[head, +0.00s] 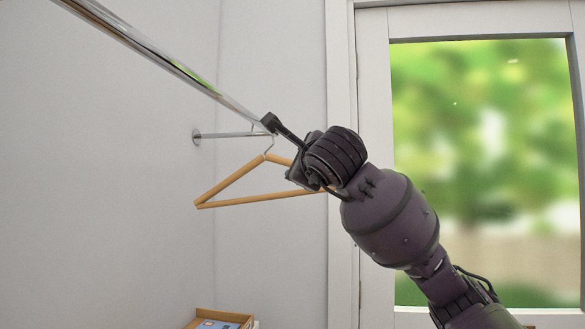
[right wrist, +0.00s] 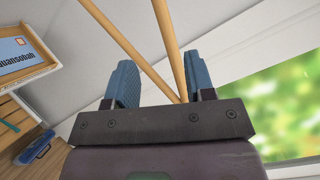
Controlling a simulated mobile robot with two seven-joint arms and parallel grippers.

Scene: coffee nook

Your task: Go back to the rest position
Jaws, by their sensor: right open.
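My right arm comes in from the lower right in the head view. Its gripper (head: 299,174) is beside the right part of a wooden hanger (head: 232,180), partly hiding it. The hanger hangs by its metal hook from a chrome rail (head: 165,62). In the right wrist view the two blue fingers of my right gripper (right wrist: 160,83) stand apart. The hanger's wooden bars (right wrist: 167,42) show between and beyond them, and I cannot tell whether they touch. My left gripper is not in view.
A wooden tray (head: 222,315) with a blue-and-white item is low in the head view. A rail bracket (head: 197,137) is on the wall. A framed window (head: 485,150) is behind my arm at right. The space left of the hanger is clear.

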